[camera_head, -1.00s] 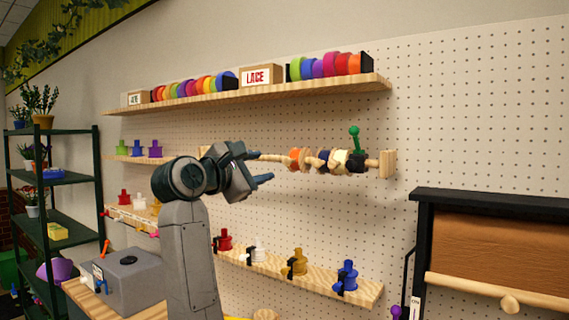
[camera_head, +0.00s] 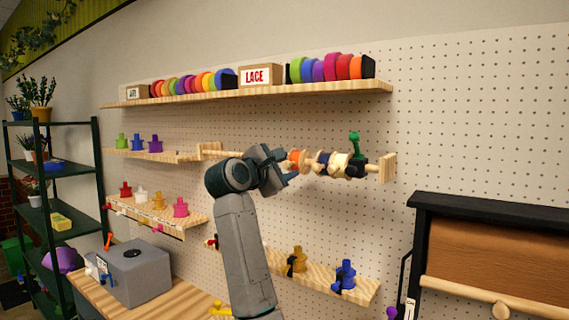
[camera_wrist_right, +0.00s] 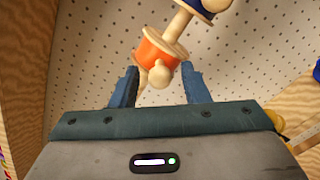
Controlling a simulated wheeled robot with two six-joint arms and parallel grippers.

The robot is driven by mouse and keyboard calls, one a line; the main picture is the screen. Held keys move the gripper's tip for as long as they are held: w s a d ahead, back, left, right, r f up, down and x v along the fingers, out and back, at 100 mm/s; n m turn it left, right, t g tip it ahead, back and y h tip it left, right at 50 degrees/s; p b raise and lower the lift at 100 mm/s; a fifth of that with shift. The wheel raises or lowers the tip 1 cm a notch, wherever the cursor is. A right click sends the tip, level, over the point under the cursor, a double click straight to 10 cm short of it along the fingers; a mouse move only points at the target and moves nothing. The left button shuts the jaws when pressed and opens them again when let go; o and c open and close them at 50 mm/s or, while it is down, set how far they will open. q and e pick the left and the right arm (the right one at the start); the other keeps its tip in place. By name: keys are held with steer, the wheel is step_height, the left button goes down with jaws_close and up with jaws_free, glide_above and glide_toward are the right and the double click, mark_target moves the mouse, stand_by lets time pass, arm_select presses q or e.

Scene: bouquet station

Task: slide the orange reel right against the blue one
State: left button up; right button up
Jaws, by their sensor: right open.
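The orange reel (camera_head: 296,160) is on a horizontal wooden rod fixed to the pegboard, at the left end of a row of reels. The blue reel (camera_head: 320,162) sits just to its right, with pale wooden flanges between their coloured parts. My right gripper (camera_head: 287,166) is at the left side of the orange reel. In the right wrist view the orange reel (camera_wrist_right: 159,52) lies ahead of the open fingers (camera_wrist_right: 158,88), with the rod and a pale knob between them. Part of the blue reel (camera_wrist_right: 205,8) shows at the top edge. My left gripper is not in view.
A shelf of ribbon rolls (camera_head: 250,92) runs above; a spool shelf (camera_head: 310,276) runs below.

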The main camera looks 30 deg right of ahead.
mark_target(300, 168)
jaws_close()
steer(key=shift+s+d+f+b, duration=0.15)
steer(key=shift+s+b, duration=0.2)
steer(key=shift+b, duration=0.05)
steer(key=s+b, duration=0.1)
steer(key=s+d+b, duration=0.1)
steer(key=s, duration=0.1)
steer(key=shift+s+d, duration=0.2)
steer(key=shift+w, duration=0.1)
jaws_free()
